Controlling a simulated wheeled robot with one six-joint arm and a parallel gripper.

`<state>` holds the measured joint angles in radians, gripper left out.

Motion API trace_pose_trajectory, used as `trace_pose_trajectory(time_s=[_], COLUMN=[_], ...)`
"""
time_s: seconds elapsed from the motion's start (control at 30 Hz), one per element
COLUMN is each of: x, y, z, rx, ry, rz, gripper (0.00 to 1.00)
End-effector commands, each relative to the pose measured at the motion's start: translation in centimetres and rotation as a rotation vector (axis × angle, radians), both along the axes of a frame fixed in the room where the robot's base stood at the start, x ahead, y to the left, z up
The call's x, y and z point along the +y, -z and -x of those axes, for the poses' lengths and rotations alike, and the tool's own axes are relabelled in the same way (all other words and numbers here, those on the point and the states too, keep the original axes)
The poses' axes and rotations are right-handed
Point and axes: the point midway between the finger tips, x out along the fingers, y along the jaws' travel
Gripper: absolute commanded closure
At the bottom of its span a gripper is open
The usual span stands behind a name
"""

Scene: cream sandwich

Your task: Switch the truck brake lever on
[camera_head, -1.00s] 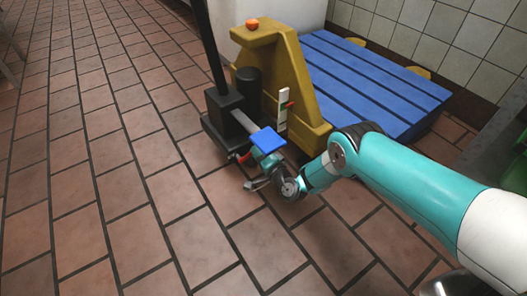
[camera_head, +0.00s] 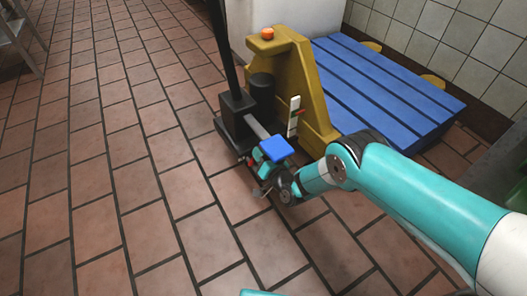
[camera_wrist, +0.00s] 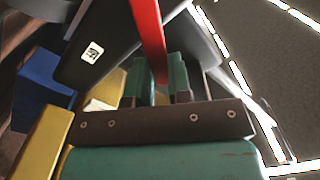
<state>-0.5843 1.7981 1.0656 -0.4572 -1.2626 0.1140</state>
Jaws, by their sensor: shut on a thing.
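The truck (camera_head: 318,108) is a yellow pallet truck with a black base and an upright black handle bar (camera_head: 223,45). Its brake lever is a red bar, clear in the wrist view (camera_wrist: 150,35), running down between my two green fingers. My gripper (camera_wrist: 159,82) is shut on this red lever, beneath a dark plate with a small white label. In the head view my gripper (camera_head: 260,172) is low beside the truck's base, just below a blue pedal-like pad (camera_head: 276,147). There the lever is mostly hidden by the gripper.
A blue slatted pallet (camera_head: 385,90) lies behind the truck, near a tiled wall (camera_head: 440,35). The brown tiled floor (camera_head: 110,185) to the left and in front is clear.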

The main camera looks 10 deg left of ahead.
Motion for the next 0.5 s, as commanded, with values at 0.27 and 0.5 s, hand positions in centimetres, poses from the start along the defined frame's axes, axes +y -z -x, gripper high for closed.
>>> trace_pose_trajectory(time_s=[0.27,0.5], x=[0.11,0.13], y=[-0.23,-0.22], z=[0.04,0.04], rx=[-0.03,-0.034], ry=[0.002,0.002], rz=[0.032,0.035], gripper=[1.0,1.0])
